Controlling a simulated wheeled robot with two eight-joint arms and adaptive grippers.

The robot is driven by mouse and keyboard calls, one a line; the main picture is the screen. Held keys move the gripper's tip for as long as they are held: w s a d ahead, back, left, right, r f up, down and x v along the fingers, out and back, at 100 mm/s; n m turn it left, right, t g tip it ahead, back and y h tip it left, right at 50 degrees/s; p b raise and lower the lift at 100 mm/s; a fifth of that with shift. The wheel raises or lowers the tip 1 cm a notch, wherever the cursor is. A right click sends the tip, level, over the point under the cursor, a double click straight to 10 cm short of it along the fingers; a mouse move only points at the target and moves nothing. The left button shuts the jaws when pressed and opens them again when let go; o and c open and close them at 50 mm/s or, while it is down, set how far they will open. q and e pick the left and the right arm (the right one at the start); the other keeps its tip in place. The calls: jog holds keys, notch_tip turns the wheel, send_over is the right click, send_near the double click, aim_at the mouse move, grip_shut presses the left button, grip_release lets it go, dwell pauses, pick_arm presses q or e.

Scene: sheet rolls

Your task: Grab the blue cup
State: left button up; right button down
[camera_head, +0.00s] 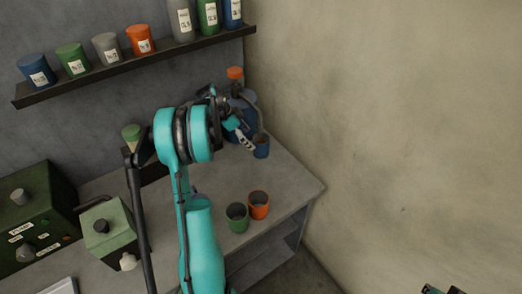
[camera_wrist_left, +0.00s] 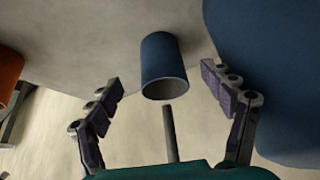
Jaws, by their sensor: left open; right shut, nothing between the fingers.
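The blue cup (camera_head: 262,149) stands on the grey bench near its back right edge, beside a large blue container. My left gripper (camera_head: 243,135) is just left of the cup and open. In the left wrist view, the blue cup (camera_wrist_left: 163,62) appears beyond and between the two spread fingers of my left gripper (camera_wrist_left: 162,80), with nothing gripped. Part of the cup in the head view is hidden by the gripper. Only the tip of my right gripper (camera_head: 442,290) shows at the bottom right edge, shut and away from the bench.
The large blue container (camera_wrist_left: 270,75) with an orange cap (camera_head: 235,73) is close to the left gripper. A green cup (camera_head: 237,218) and an orange cup (camera_head: 259,205) stand nearer the bench front. A shelf (camera_head: 130,68) of containers hangs above. Green boxes (camera_head: 108,229) stand left.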

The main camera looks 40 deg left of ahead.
aim_at(261, 142)
pick_arm(q)
jog(key=w+d+f+b, duration=0.1)
jog(key=w+f, duration=0.1)
jog(key=w+d+f+b, duration=0.1)
jog(key=w+d+f, duration=0.1)
jog(key=shift+w+d+f, duration=0.15)
jog(key=shift+w+f, duration=0.05)
jog(key=shift+f, duration=0.05)
jog(key=shift+r, duration=0.1)
jog(key=shift+s, duration=0.1)
jog(key=shift+c, duration=0.2)
jog(key=c, duration=1.4)
